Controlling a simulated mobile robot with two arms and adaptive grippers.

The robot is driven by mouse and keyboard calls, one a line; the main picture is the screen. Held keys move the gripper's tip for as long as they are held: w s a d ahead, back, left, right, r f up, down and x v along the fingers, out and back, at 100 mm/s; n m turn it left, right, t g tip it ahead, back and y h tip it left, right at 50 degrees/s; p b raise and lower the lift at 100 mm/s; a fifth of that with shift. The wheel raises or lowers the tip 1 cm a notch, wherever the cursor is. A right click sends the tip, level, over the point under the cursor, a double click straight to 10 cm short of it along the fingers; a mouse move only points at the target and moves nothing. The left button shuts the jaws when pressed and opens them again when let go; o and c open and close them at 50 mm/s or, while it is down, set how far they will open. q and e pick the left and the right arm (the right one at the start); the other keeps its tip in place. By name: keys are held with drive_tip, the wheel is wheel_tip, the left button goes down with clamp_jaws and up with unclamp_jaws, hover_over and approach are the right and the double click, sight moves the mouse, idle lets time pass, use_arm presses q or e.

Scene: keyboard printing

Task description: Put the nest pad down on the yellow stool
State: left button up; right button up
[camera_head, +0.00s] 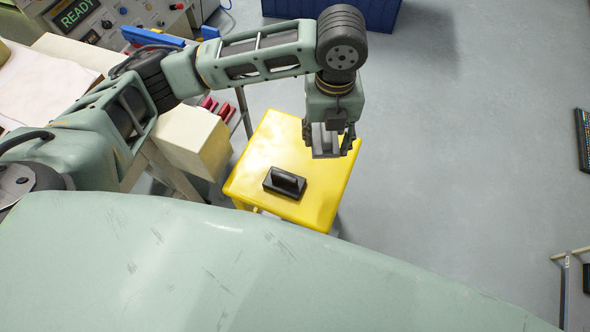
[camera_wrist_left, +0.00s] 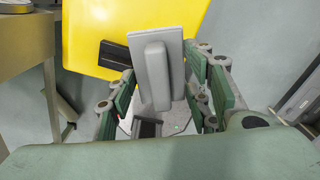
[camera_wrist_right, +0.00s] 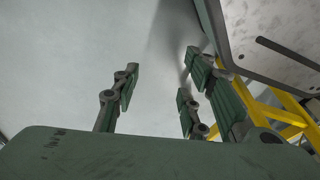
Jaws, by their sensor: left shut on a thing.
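The yellow stool (camera_head: 262,160) stands below my left arm. My left gripper (camera_head: 333,148) is shut on a light grey pad with a raised grip, which I take to be the nest pad (camera_head: 322,139). The pad appears in front of the stool's right part in the head view; its height above the seat is unclear. In the left wrist view, the grey pad (camera_wrist_left: 172,52) sits between the fingers, against the yellow stool seat (camera_wrist_left: 85,25). My right gripper (camera_wrist_right: 155,80) is open and empty in the right wrist view, and out of the head view.
A black pad with a grip (camera_head: 284,183) lies on the stool's front part, taking up room there. A cream box (camera_head: 195,140) stands just left of the stool. A blue crate (camera_head: 375,15) is behind it.

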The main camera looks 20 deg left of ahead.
use_arm(q)
drive_tip(key=f+m+b, duration=0.1)
drive_tip(key=d+f+m, duration=0.1)
drive_tip(key=f+m, duration=0.1)
drive_tip(key=f+m+b, duration=0.1)
drive_tip(key=shift+w+d+f+m+b, duration=0.2)
drive_tip(key=shift+d+f+m+b, duration=0.1)
drive_tip(key=shift+d+f, duration=0.1)
drive_tip(key=b, duration=0.3)
hover_over(303, 144)
wheel_tip(303, 144, down, 7)
drive_tip(key=shift+f, duration=0.1)
wheel_tip(303, 144, down, 3)
drive_tip(key=shift+s, duration=0.1)
drive_tip(key=shift+f+b, duration=0.3)
drive_tip(key=shift+f, duration=0.1)
use_arm(e)
drive_tip(key=w+r+t, duration=0.1)
drive_tip(key=w+r, duration=0.3)
drive_tip(key=r, duration=0.7)
drive_tip(key=shift+w+a+r, duration=0.2)
drive_tip(key=shift+r, duration=0.2)
use_arm(q)
drive_tip(key=shift+f, duration=0.1)
drive_tip(key=o, duration=1)
use_arm(e)
drive_tip(key=shift+f, duration=0.2)
